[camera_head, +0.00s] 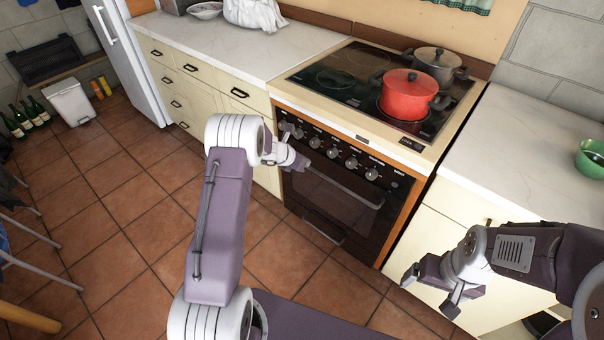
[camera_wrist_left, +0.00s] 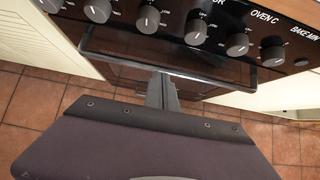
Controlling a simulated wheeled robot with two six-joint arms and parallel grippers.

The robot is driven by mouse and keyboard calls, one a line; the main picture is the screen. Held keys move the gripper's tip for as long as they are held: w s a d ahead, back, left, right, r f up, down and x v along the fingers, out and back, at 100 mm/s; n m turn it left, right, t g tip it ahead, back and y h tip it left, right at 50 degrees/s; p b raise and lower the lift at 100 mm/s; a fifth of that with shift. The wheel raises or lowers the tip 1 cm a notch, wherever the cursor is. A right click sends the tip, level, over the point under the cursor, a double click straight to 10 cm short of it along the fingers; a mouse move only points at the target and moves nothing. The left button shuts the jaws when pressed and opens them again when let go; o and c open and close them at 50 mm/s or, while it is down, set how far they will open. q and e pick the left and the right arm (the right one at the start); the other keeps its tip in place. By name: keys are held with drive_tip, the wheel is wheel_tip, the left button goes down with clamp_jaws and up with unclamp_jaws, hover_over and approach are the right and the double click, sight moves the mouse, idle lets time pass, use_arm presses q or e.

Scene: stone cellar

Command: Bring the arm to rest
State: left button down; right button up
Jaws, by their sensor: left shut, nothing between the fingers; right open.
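My left arm (camera_head: 219,220) reaches up from the bottom of the head view, bent at its elbow. My left gripper (camera_head: 300,162) is in front of the stove's knob panel, shut and empty. In the left wrist view its closed fingers (camera_wrist_left: 161,90) point toward the oven door, below the knobs. I cannot tell whether they touch the stove. My right gripper (camera_head: 430,291) is open and empty at the lower right, in front of the cream cabinet.
The stove (camera_head: 345,185) has a row of knobs and an oven handle. A red pot (camera_head: 405,96) and a grey pot (camera_head: 437,62) stand on its hob. Counters flank it; a green bowl (camera_head: 590,158) is at right. Tiled floor (camera_head: 110,215) is open at left.

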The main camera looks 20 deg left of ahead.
use_arm(q)
drive_tip(key=d+r+m+h+p, duration=0.1)
drive_tip(key=d+r+m+p, duration=0.35)
drive_tip(key=r, duration=1.35)
drive_tip(key=s+d+r+m+p, duration=0.2)
drive_tip(key=s+d+r+p, duration=0.15)
drive_tip(key=s+d, duration=0.3)
drive_tip(key=s+r+m+g+p, duration=0.2)
drive_tip(key=s+m+g, duration=0.2)
drive_tip(key=s+m, duration=1)
drive_tip(key=s+a+f+m+g+y, duration=0.1)
drive_tip(key=s+a+f+m, duration=0.1)
drive_tip(key=s+m, duration=0.3)
drive_tip(key=s+a+f+m+g+y, duration=0.1)
drive_tip(key=s+a+f+m+y, duration=0.1)
drive_tip(key=s+m, duration=0.4)
drive_tip(key=s+a+f, duration=0.1)
drive_tip(key=s, duration=0.1)
drive_tip(key=shift+s+f+g+y, duration=0.3)
drive_tip(key=shift+s+f, duration=0.05)
